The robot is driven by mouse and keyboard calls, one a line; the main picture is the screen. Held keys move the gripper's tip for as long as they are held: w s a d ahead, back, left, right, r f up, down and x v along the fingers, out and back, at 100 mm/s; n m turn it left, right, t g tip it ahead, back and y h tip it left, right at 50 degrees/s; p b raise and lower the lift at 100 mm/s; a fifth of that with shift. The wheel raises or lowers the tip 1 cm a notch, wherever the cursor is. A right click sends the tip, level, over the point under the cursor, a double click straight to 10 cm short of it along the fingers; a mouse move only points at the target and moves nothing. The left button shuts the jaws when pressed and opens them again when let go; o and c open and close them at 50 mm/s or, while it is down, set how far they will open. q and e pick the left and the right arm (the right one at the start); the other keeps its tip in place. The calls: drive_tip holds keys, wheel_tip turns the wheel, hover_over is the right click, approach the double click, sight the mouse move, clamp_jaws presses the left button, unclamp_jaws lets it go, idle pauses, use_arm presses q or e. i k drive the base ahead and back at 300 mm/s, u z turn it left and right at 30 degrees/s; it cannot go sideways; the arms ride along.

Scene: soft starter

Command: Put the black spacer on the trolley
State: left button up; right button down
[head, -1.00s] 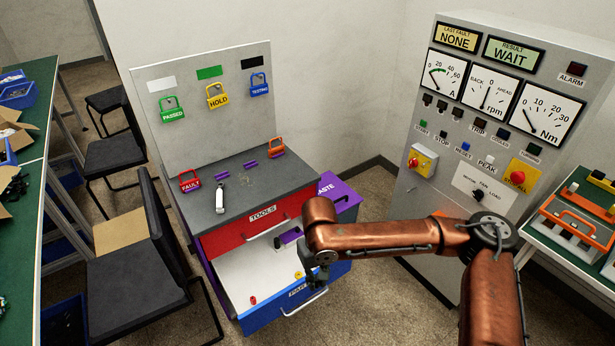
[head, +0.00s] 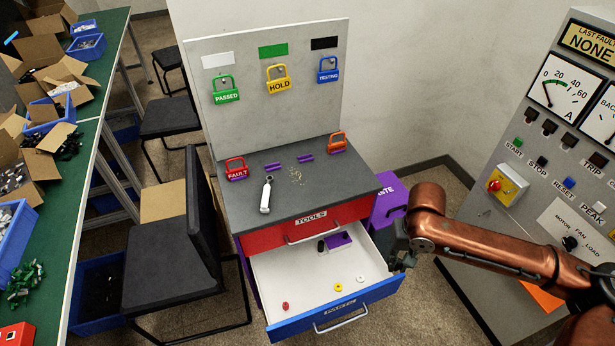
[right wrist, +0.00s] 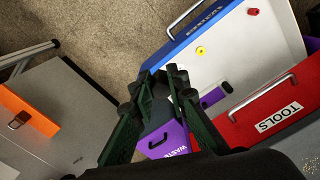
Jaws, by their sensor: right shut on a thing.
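The trolley has a grey top (head: 300,190), a red TOOLS drawer (head: 290,235) and an open lower drawer (head: 285,270) with a blue front. A small black upright piece (head: 321,246), perhaps the black spacer, is in the open drawer beside a purple block (head: 339,240). It also shows dark in the right wrist view (right wrist: 227,87). My right gripper (head: 402,262) is beside the drawer's right front corner. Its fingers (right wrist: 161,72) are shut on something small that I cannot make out. My left gripper is out of view.
Red (head: 285,306), yellow (head: 338,287) and white (head: 361,279) pieces lie in the drawer. The trolley top carries a grey-handled tool (head: 266,196), purple bits and padlocks. A purple WASTE bin (head: 388,203) stands right of the trolley, a chair (head: 185,250) left.

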sight(333, 179)
drive_tip(key=u, duration=0.45)
drive_tip(key=i, duration=0.85)
drive_tip(key=u, duration=0.65)
